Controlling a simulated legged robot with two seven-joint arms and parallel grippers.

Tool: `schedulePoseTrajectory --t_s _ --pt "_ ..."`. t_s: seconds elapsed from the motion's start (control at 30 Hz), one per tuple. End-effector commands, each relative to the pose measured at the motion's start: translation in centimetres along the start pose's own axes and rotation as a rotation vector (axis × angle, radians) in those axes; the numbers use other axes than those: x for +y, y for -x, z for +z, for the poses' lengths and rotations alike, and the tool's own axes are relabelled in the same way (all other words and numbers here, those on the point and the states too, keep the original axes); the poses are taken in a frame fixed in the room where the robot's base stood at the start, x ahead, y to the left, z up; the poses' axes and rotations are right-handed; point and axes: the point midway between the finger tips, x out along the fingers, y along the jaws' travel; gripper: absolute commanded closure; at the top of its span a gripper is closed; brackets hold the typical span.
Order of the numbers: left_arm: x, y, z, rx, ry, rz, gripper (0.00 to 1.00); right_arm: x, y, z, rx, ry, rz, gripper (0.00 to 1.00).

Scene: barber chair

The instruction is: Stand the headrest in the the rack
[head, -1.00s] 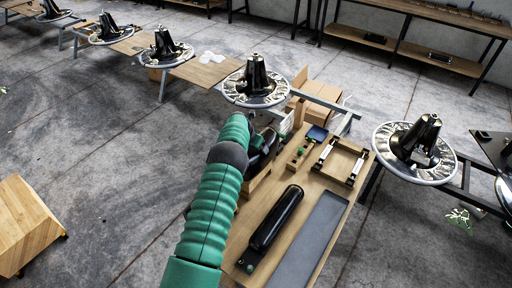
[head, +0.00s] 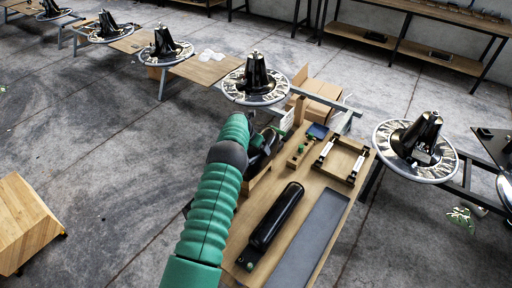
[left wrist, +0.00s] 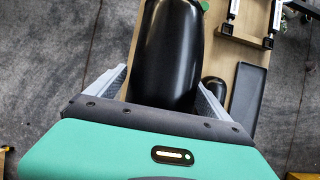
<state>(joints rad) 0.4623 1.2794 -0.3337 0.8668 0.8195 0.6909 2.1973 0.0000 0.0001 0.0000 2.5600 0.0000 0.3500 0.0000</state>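A large black rounded pad, which looks like the headrest (left wrist: 168,50), fills the space between the fingers of my left gripper (left wrist: 163,88) in the left wrist view. Both fingertips look pressed against its sides. The rack looks like the wooden frame with pale metal bars (head: 342,160) at the far right of the bench; part shows in the wrist view (left wrist: 250,22). My right gripper is out of view.
Small green-knobbed parts (head: 300,148) sit left of the rack. Round chair bases (head: 256,82) stand beyond the bench, another (head: 416,150) to its right.

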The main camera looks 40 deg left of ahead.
Motion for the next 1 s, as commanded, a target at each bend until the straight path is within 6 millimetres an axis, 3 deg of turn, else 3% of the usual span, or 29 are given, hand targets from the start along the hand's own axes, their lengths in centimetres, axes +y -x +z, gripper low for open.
schedulePoseTrajectory --t_s 0.27,0.4,0.57,0.8,1.0 --pt "-0.1 -0.3 -0.5 0.01 0.002 -0.004 0.0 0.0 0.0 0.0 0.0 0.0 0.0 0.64" --pt "0.1 0.8 -0.3 0.007 0.003 -0.003 0.0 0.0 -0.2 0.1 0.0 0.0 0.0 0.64" --pt "0.0 4.6 -0.2 0.002 0.004 -0.002 0.0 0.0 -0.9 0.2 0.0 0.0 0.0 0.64" --pt "-0.1 11.7 -0.2 0.0 0.002 -0.002 0.0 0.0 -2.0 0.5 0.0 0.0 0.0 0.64" --pt "0.0 15.6 0.0 0.002 0.0 -0.002 0.0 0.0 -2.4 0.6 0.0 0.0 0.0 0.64"
